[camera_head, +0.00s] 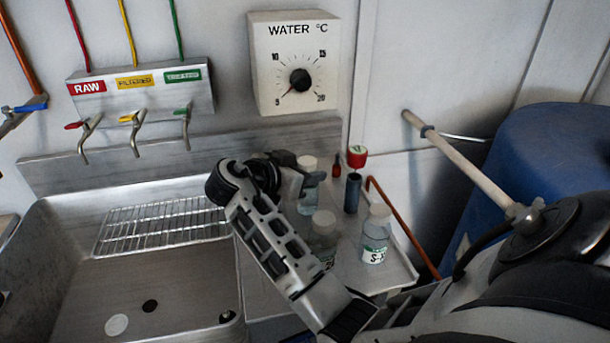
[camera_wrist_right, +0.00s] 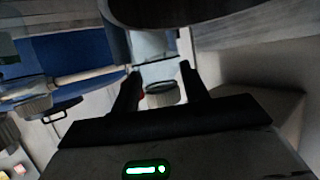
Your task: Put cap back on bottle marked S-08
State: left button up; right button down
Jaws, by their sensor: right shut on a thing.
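Three clear bottles with whitish caps stand by the sink's right side in the head view: a back bottle (camera_head: 312,199), a middle bottle (camera_head: 322,241) and a front right bottle (camera_head: 375,240). The front right label starts with "S-"; its number is not clear, and the other labels are hidden or unreadable. My right gripper (camera_head: 297,181) reaches the back bottle from the left and is shut on it, seemingly just below its cap (camera_head: 307,162). In the wrist view, that cap (camera_wrist_right: 166,93) shows between the fingers (camera_wrist_right: 160,68). My left gripper is out of view.
A white disc (camera_head: 117,324) lies in the sink (camera_head: 190,290) near a dark drain hole. A dark cylinder (camera_head: 352,193) and a red-topped item (camera_head: 357,156) stand behind the bottles. A wire rack (camera_head: 165,225), wall taps and a blue barrel (camera_head: 540,150) surround the area.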

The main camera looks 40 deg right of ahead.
jog(key=shift+f, duration=0.7)
jog(key=shift+f, duration=0.2)
jog(key=c, duration=0.7)
grip_release()
jog(key=shift+r, duration=0.1)
jog(key=shift+a+r, duration=0.15)
jog(key=b+v, duration=0.1)
jog(key=v, duration=1)
jog(key=shift+a+r+b, duration=0.1)
jog(key=shift+a+b, duration=0.25)
jog(key=shift+b, duration=0.05)
